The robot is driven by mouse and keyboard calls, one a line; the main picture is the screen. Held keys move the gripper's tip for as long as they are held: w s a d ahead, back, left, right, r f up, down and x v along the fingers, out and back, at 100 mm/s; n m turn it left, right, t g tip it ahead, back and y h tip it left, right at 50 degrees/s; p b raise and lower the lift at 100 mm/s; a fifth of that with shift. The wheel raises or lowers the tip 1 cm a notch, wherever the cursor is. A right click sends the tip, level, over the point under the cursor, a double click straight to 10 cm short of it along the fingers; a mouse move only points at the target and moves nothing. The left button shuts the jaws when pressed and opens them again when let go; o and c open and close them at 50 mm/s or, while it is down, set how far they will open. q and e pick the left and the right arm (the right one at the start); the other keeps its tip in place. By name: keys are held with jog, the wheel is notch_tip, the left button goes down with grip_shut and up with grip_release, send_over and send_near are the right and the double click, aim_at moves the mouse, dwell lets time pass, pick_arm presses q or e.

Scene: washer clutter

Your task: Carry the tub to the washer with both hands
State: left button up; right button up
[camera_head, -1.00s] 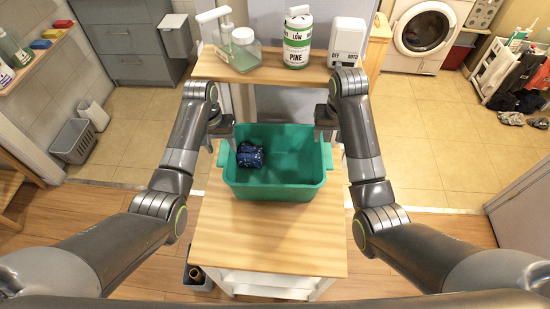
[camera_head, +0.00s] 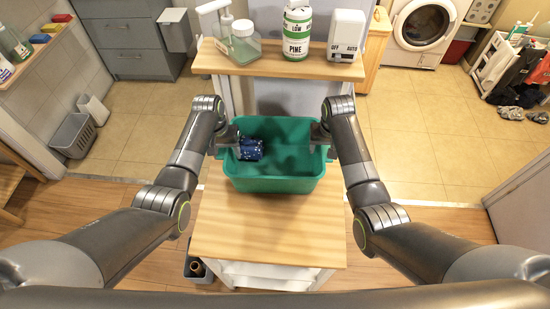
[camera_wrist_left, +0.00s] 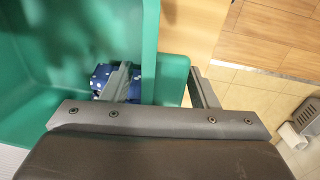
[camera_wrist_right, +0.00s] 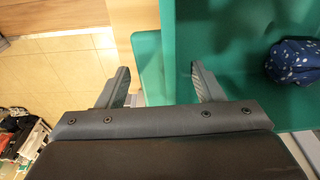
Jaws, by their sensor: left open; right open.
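The green tub (camera_head: 275,184) stands upright on the wooden table top, with a dark blue dotted cloth (camera_head: 250,149) inside at its left. My left gripper (camera_wrist_left: 165,85) is open at the tub's left side, one finger inside the tub and one outside, with the wall and side handle between them. My right gripper (camera_wrist_right: 160,85) is open at the right side, its fingers likewise on both sides of the wall and handle (camera_wrist_right: 148,62). In the head view the wrists partly hide both handles. The washer (camera_head: 424,30) stands at the far right back, its round door shut.
The table (camera_head: 268,235) has bare wood in front of the tub. A raised shelf behind it holds a soap bottle (camera_head: 245,45), a labelled canister (camera_head: 297,35) and a white switch box (camera_head: 346,36). Shoes (camera_head: 511,113) and a rack (camera_head: 494,65) stand at right; tiled floor between is clear.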

pick_arm(q)
jog(key=shift+f, duration=0.3)
pick_arm(e)
jog(key=shift+f, duration=0.5)
pick_arm(q)
jog(key=shift+c, duration=0.3)
pick_arm(e)
jog(key=shift+c, duration=0.3)
pick_arm(q)
jog(key=c, duration=0.9)
pick_arm(e)
jog(key=c, duration=1)
pick_arm(q)
jog(key=shift+d, duration=0.1)
grip_shut()
pick_arm(e)
jog(key=shift+c, duration=1.1)
jog(key=shift+w, duration=0.1)
